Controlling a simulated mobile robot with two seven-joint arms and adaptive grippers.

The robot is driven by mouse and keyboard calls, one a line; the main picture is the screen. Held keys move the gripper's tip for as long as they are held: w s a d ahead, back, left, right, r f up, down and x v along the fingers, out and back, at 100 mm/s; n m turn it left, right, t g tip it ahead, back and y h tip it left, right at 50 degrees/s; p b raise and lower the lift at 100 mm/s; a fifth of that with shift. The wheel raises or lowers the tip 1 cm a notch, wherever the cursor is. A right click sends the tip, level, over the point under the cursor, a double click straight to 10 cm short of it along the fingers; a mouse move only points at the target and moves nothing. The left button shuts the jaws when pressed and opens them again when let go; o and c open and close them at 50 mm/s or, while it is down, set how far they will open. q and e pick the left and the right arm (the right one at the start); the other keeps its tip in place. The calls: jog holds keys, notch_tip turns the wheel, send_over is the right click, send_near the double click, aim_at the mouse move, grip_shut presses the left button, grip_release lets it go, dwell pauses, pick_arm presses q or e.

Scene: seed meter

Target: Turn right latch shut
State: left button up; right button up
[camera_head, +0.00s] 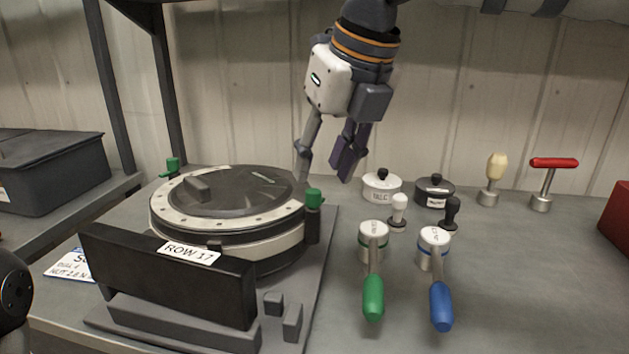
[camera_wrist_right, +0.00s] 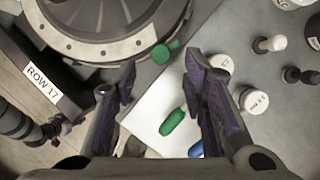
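The seed meter (camera_head: 230,215) is a round unit with a dark lid and a pale dotted rim. Its right latch has a green knob (camera_head: 314,198) on a dark post at the rim's right side; it also shows in the wrist view (camera_wrist_right: 162,54). Another green-knobbed latch (camera_head: 173,165) is at the back left. My right gripper (camera_head: 324,175) is open and empty, pointing down above and behind the right latch, apart from it. In the wrist view the knob lies beyond the fingertips, between them. A dark arm part of mine shows at the left edge; my left gripper's fingers are unclear.
A black bar labelled ROW 17 (camera_head: 165,275) stands in front of the meter. Right of it are green-handled (camera_head: 373,295) and blue-handled (camera_head: 441,305) tools, lidded pots (camera_head: 382,187), small stampers and a red T-handle (camera_head: 554,163).

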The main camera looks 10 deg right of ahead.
aim_at(314, 191)
pick_arm(q)
jog(key=shift+w, duration=0.15)
pick_arm(e)
jog(key=x, duration=0.5)
jog(key=shift+w, duration=0.1)
grip_shut()
